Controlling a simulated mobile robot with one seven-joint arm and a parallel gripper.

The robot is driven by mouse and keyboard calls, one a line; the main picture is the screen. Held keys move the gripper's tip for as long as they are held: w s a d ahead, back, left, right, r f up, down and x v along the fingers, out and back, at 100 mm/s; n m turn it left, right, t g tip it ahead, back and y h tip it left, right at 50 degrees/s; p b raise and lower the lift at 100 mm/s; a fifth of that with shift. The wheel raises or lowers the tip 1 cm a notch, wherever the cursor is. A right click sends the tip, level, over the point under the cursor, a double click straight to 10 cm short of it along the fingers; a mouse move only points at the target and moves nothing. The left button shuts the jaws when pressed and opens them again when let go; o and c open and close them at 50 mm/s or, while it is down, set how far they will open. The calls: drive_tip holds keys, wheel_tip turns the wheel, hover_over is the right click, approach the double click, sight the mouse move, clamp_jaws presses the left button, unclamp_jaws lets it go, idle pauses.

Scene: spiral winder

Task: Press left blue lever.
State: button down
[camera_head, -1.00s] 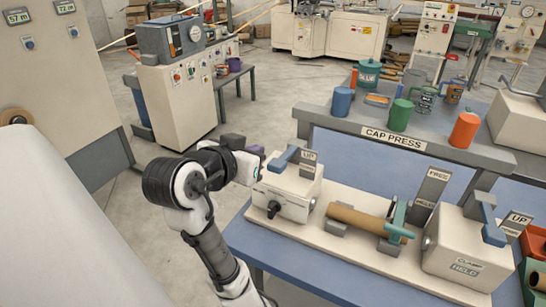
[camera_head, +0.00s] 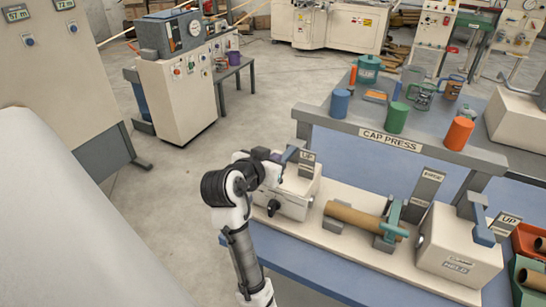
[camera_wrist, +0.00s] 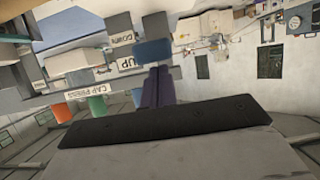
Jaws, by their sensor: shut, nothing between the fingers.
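The left blue lever (camera_head: 291,154) is on top of the left cream box (camera_head: 292,194), beside a grey sign with UP on it (camera_head: 307,157). My gripper (camera_head: 277,157) is at the lever's near left side and partly covers it in the head view. In the wrist view my gripper's dark purple fingers (camera_wrist: 158,88) are shut together, with the blue lever end (camera_wrist: 153,51) directly beyond their tips. I cannot tell whether they touch. UP (camera_wrist: 131,63) and DOWN (camera_wrist: 122,39) signs show beside the lever there.
A brown tube (camera_head: 352,219) lies on supports between the boxes. A second blue lever (camera_head: 483,231) is on the right box (camera_head: 455,248). The CAP PRESS table (camera_head: 330,122) with several cups stands behind.

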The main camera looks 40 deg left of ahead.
drive_tip(key=shift+f, duration=0.15)
drive_tip(key=shift+s+f+t+b, duration=0.1)
drive_tip(key=shift+f+t+b, duration=0.3)
drive_tip(key=shift+b, duration=0.65)
drive_tip(key=shift+t, duration=0.8)
drive_tip(key=shift+s+d+f+b, duration=0.1)
drive_tip(key=shift+s+f+b, duration=0.1)
drive_tip(key=shift+f+b, duration=1.1)
drive_tip(key=shift+s+d+f+b, duration=0.15)
drive_tip(key=shift+f+b, duration=0.55)
drive_tip(key=shift+b, duration=1.15)
drive_tip(key=shift+a, duration=0.15)
